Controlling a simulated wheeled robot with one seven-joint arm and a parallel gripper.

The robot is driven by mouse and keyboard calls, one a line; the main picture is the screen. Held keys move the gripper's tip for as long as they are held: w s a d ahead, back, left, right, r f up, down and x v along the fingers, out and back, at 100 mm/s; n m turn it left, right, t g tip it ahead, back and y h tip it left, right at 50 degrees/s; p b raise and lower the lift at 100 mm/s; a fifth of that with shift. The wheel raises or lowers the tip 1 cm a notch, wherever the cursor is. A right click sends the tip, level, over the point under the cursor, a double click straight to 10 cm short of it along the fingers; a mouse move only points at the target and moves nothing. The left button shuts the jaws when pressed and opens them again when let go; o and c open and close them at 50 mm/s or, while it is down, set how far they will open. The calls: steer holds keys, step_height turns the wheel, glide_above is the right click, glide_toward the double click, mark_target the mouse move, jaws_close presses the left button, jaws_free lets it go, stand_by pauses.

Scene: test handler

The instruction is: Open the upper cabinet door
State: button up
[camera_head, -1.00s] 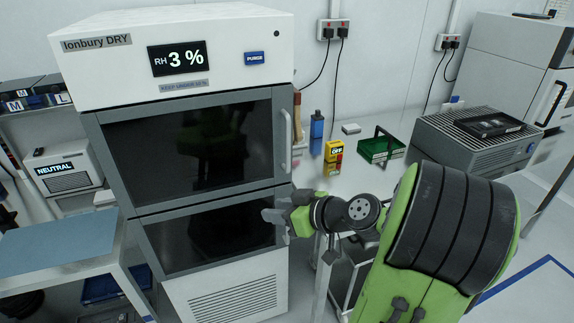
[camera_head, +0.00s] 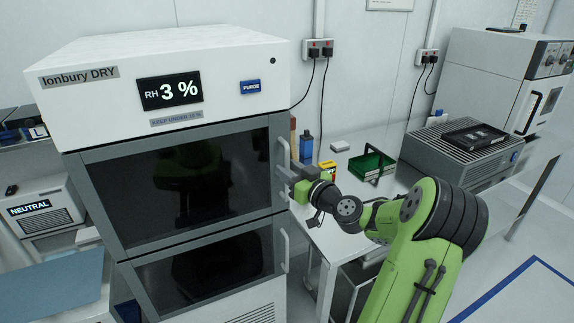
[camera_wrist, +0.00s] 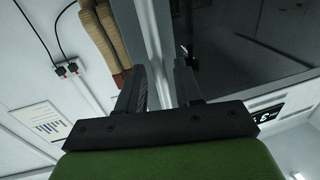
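The upper cabinet door (camera_head: 180,185) has dark glass in a grey frame and looks closed against the white dry cabinet (camera_head: 215,55). Its light vertical handle (camera_head: 282,152) is on the right side. My gripper (camera_head: 289,180) is at the lower part of this handle, its tips partly hidden by the handle and hard to make out. In the wrist view, the two fingers of my gripper (camera_wrist: 157,82) are apart, with the pale cabinet edge beyond the gap. I cannot tell whether the handle lies between them.
The lower door (camera_head: 215,268) with its own handle (camera_head: 285,250) is below and looks closed. A bench to the right holds a blue bottle (camera_head: 306,148), a yellow box (camera_head: 327,170) and a green tray (camera_head: 372,167). A blue-topped table (camera_head: 55,285) stands left.

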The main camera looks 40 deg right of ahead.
steer(key=shift+w, duration=0.7)
steer(key=shift+s, duration=0.1)
jaws_close()
